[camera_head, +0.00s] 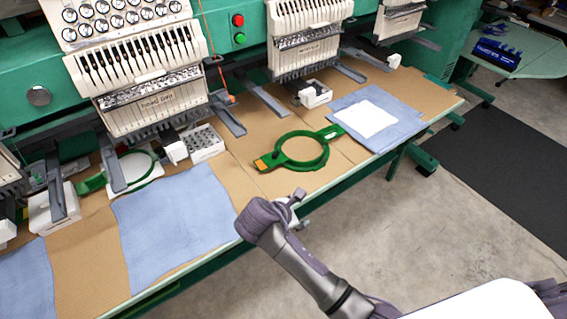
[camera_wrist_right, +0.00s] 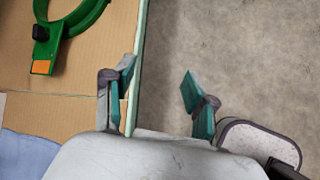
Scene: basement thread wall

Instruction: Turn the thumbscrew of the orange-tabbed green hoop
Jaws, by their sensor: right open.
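The orange-tabbed green hoop (camera_head: 325,154) lies flat on the brown table top, its orange tab (camera_head: 262,164) toward the left. It also shows at the upper left of the right wrist view (camera_wrist_right: 72,24), with the orange tab (camera_wrist_right: 41,67) at its lower end. A dark piece sits on its ring near the tab; I cannot tell whether this is the thumbscrew. My right gripper (camera_head: 299,203) is at the table's front edge, apart from the hoop and on the near side of it. In the wrist view its two fingers (camera_wrist_right: 158,85) are spread and empty. My left gripper is not in view.
Embroidery machine heads (camera_head: 148,80) overhang the table's back. Another green hoop (camera_head: 128,172) lies under the left head. Blue cloth (camera_head: 178,225) lies left of the tabbed hoop; blue cloth with a white square (camera_head: 366,118) lies right. Grey floor (camera_head: 440,215) is open in front.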

